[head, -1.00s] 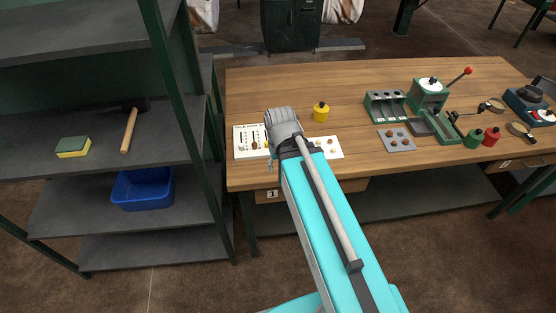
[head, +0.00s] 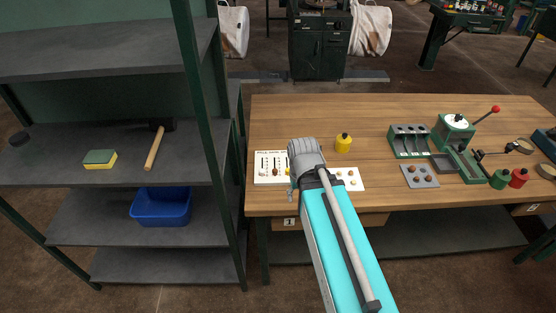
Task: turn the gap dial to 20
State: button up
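A green bench device (head: 461,146) stands on the right half of the wooden bench. It has a round white dial face (head: 455,120) with a dark knob on top and a lever with a red ball. The dial's markings are too small to read. My arm reaches over the bench's left end, well left of the device. My gripper (head: 291,191) is mostly hidden by my grey wrist, above the white cards; its fingers cannot be made out.
A printed card (head: 269,168) and a card with pale pieces (head: 351,179) lie beside my wrist. A yellow pot (head: 343,144), green rack (head: 409,142) and grey tray (head: 420,176) stand between my arm and the device. A shelf unit (head: 60,145) borders the bench's left.

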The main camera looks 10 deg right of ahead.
aim_at(458, 117)
jog(key=z, duration=1.5)
